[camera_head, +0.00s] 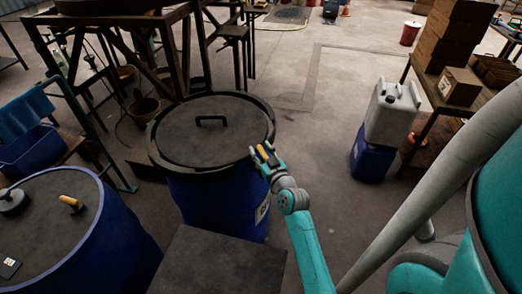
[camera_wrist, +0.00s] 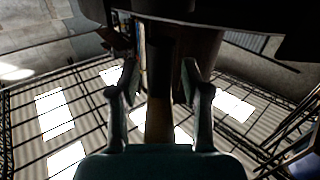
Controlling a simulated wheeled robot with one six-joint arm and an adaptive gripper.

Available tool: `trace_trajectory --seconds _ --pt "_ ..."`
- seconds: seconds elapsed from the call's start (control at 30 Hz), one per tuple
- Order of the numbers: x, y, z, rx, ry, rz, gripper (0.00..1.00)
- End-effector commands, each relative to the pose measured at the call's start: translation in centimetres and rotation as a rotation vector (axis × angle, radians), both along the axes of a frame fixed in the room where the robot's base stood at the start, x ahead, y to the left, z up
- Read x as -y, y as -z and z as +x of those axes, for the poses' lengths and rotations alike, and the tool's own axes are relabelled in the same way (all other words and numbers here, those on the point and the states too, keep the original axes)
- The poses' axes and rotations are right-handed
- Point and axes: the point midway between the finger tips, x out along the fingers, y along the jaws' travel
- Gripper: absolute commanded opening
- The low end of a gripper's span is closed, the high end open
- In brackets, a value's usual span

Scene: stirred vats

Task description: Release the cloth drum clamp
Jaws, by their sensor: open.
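The blue drum (camera_head: 215,205) stands upright at centre, with a dark lid (camera_head: 190,135) that has a black handle, and a dark clamp ring (camera_head: 160,158) around its rim. A white label (camera_head: 262,209) is on its right side. My gripper (camera_head: 263,155) is at the right edge of the rim. A yellow lever-like piece (camera_head: 268,154) shows at my fingers. In the wrist view my gripper (camera_wrist: 159,75) is open, with a dark and yellowish upright bar (camera_wrist: 159,118) between the fingers. I cannot tell whether they touch it.
Another blue drum (camera_head: 125,250) at lower left bears a yellow-handled tool (camera_head: 70,202). A dark frame stand (camera_head: 110,30) is behind. A white jerrycan (camera_head: 392,112) stands on a blue container (camera_head: 370,158) at right, beside a table with boxes (camera_head: 450,40). The floor between is clear.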

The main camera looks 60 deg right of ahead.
Motion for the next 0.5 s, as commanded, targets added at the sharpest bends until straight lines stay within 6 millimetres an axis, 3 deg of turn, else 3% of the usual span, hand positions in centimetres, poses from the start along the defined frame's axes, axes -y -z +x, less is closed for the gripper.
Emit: trace_trajectory --seconds 0.27,0.47,0.5 --pt "0.08 -0.02 0.13 -0.001 0.0 -0.001 0.47" --pt "0.08 -0.02 0.1 -0.001 0.0 -0.001 0.03" --pt "0.08 -0.02 0.1 -0.001 0.0 -0.001 0.0"
